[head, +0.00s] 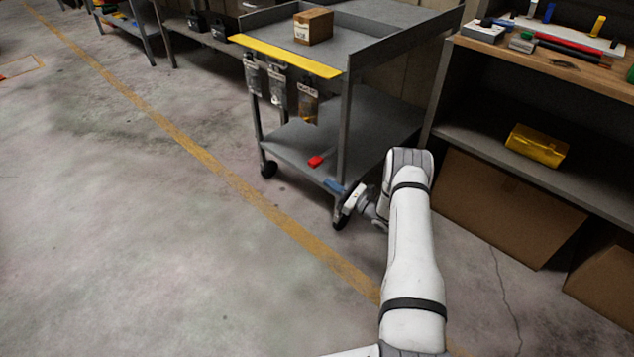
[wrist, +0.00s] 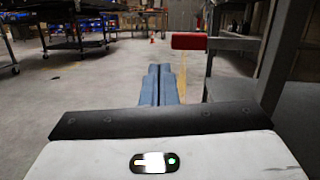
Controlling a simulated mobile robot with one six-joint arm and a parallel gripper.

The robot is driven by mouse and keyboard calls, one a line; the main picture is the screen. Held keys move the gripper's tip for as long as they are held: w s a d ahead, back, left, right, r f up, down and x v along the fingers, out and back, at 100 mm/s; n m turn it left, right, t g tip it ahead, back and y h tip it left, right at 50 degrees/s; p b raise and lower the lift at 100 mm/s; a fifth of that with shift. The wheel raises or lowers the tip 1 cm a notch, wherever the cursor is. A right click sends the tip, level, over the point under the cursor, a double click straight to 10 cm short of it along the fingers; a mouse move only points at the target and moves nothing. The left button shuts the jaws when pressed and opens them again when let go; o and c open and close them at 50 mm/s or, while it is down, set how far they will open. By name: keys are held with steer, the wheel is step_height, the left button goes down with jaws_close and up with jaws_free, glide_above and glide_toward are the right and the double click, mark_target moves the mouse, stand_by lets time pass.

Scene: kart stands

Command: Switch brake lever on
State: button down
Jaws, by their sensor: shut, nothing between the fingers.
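The red brake lever (head: 316,161) sticks out at the front of the grey cart (head: 283,143), by the lower shelf. In the wrist view the red lever (wrist: 190,41) shows as a level block, right of and beyond my fingertips, joined to the cart's frame (wrist: 240,45). My gripper (head: 334,186) is low beside the cart's near front leg, a little right of and below the lever in the head view. Its blue fingers (wrist: 159,75) are together and empty, apart from the lever.
A caster (head: 268,169) stands under the cart. A cardboard box (head: 313,25) sits on the top tray, and tags hang below the yellow edge (head: 285,56). A shelf unit with a yellow toolbox (head: 536,145) stands right. The floor on the left is clear.

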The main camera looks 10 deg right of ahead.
mark_target(323, 157)
steer(key=d+f+m+t+h, duration=0.2)
steer(key=d+f, duration=0.1)
steer(key=f, duration=0.3)
steer(key=shift+s+d+f+m+t+b, duration=0.15)
steer(key=shift+s+f+m+t+b, duration=0.1)
steer(key=shift+f+m+t+b, duration=0.2)
steer(key=shift+r, duration=0.1)
steer(key=w+a+r+b, duration=0.2)
steer(key=w+a+r, duration=0.3)
steer(key=w+r, duration=0.1)
steer(key=shift+x, duration=1)
steer(key=shift+w+d, duration=0.15)
steer(key=shift+d, duration=0.05)
